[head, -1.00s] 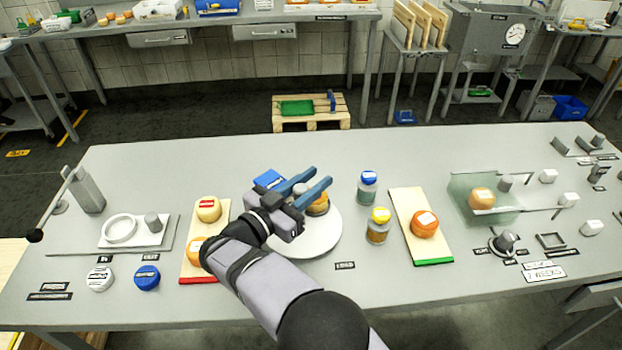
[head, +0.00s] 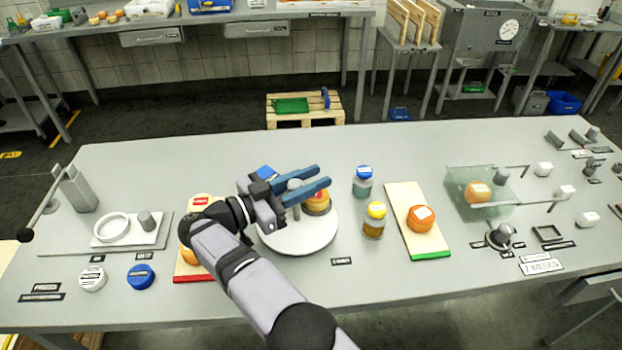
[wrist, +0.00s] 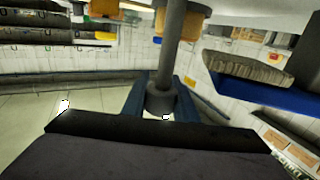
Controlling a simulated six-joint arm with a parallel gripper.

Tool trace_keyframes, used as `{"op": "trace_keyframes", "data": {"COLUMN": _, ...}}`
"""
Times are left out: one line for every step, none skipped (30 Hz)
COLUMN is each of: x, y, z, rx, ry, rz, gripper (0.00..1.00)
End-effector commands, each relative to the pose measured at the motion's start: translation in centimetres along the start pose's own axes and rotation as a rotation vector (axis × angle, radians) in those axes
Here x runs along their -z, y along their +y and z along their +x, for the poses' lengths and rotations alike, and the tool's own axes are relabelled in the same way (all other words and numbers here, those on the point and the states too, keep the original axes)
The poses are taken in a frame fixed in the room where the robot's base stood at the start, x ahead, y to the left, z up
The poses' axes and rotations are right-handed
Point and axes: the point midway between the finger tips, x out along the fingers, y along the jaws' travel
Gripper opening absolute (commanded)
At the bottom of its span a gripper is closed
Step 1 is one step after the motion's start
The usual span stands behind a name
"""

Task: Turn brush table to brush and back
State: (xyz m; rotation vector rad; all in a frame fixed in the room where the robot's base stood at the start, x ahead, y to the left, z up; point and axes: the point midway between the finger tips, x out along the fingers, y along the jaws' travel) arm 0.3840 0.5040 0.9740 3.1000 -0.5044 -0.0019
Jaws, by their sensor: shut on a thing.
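The brush table (head: 290,244) is a white round plate in the middle of the bench. An orange cheese wheel (head: 318,206) sits on its far right part, partly hidden by my fingers. A grey upright post (head: 295,197) stands beside the cheese. My gripper (head: 322,177) reaches over the plate from the left, its blue fingers shut on the post. The wrist view shows the post (wrist: 172,50) between the fingers. A blue brush (head: 266,172) shows behind my gripper, largely hidden. In the wrist view its pale bristles and blue back (wrist: 245,78) are at the right, apart from the post.
Blue-capped (head: 363,182) and yellow-capped (head: 374,221) jars stand close right of the plate. A green-ended board (head: 402,198) with a cheese lies farther right. A red-ended board (head: 186,272) lies left, under my arm.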

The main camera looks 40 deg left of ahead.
Motion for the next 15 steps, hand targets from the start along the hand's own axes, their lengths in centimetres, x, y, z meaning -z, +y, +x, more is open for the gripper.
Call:
{"op": "trace_keyframes", "data": {"x": 0.26, "y": -0.02, "z": 0.08, "rx": -0.002, "ry": 0.005, "rz": 0.003, "gripper": 0.00}}
{"op": "trace_keyframes", "data": {"x": 0.27, "y": -0.02, "z": 0.08, "rx": -0.002, "ry": 0.005, "rz": 0.003, "gripper": 0.00}}
{"op": "trace_keyframes", "data": {"x": 0.28, "y": -0.02, "z": 0.08, "rx": -0.003, "ry": 0.005, "rz": 0.003, "gripper": 0.00}}
{"op": "trace_keyframes", "data": {"x": 0.29, "y": -0.02, "z": 0.08, "rx": -0.003, "ry": 0.005, "rz": 0.003, "gripper": 0.00}}
{"op": "trace_keyframes", "data": {"x": 0.30, "y": -0.02, "z": 0.08, "rx": -0.003, "ry": 0.005, "rz": 0.003, "gripper": 0.00}}
{"op": "trace_keyframes", "data": {"x": 0.30, "y": -0.02, "z": 0.09, "rx": -0.003, "ry": 0.005, "rz": 0.003, "gripper": 0.00}}
{"op": "trace_keyframes", "data": {"x": 0.31, "y": -0.02, "z": 0.09, "rx": -0.003, "ry": 0.006, "rz": 0.003, "gripper": 0.00}}
{"op": "trace_keyframes", "data": {"x": 0.31, "y": -0.02, "z": 0.09, "rx": -0.003, "ry": 0.006, "rz": 0.003, "gripper": 0.00}}
{"op": "trace_keyframes", "data": {"x": 0.32, "y": -0.03, "z": 0.09, "rx": -0.002, "ry": 0.006, "rz": 0.003, "gripper": 0.00}}
{"op": "trace_keyframes", "data": {"x": 0.32, "y": -0.03, "z": 0.09, "rx": -0.002, "ry": 0.006, "rz": 0.003, "gripper": 0.00}}
{"op": "trace_keyframes", "data": {"x": 0.33, "y": -0.03, "z": 0.09, "rx": -0.002, "ry": 0.006, "rz": 0.003, "gripper": 0.00}}
{"op": "trace_keyframes", "data": {"x": 0.33, "y": -0.03, "z": 0.09, "rx": -0.002, "ry": 0.006, "rz": 0.003, "gripper": 0.00}}
{"op": "trace_keyframes", "data": {"x": 0.33, "y": -0.03, "z": 0.09, "rx": -0.002, "ry": 0.006, "rz": 0.003, "gripper": 0.33}}
{"op": "trace_keyframes", "data": {"x": 0.32, "y": -0.03, "z": 0.09, "rx": -0.002, "ry": 0.005, "rz": 0.004, "gripper": 0.40}}
{"op": "trace_keyframes", "data": {"x": 0.30, "y": -0.03, "z": 0.09, "rx": -0.002, "ry": 0.005, "rz": 0.003, "gripper": 0.45}}
